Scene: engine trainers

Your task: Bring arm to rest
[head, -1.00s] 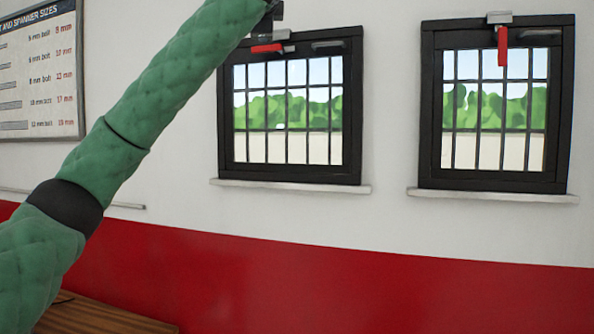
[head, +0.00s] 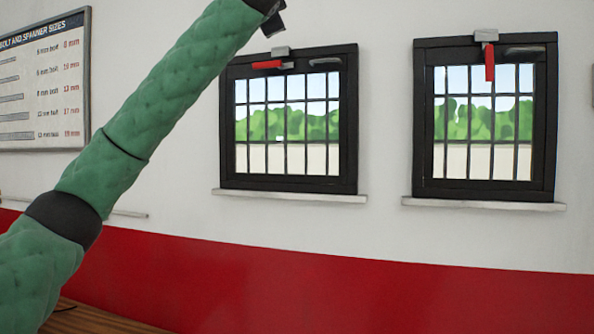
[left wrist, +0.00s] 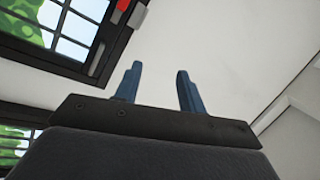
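My left arm (head: 150,140), in a green quilted sleeve, rises from the lower left of the head view to the top edge. Its wrist end shows beside the left window's top, and the fingers are not clear there. In the left wrist view my left gripper (left wrist: 157,88) has two blue fingers standing apart with nothing between them. They point up toward the white wall and ceiling. My right gripper is in neither view.
The left window (head: 228,130) has a red handle (head: 267,65) lying level. The right window (head: 424,130) has a red handle (head: 490,62) hanging down. A spanner size chart (head: 40,85) hangs at left. A wooden surface (head: 85,318) shows at lower left.

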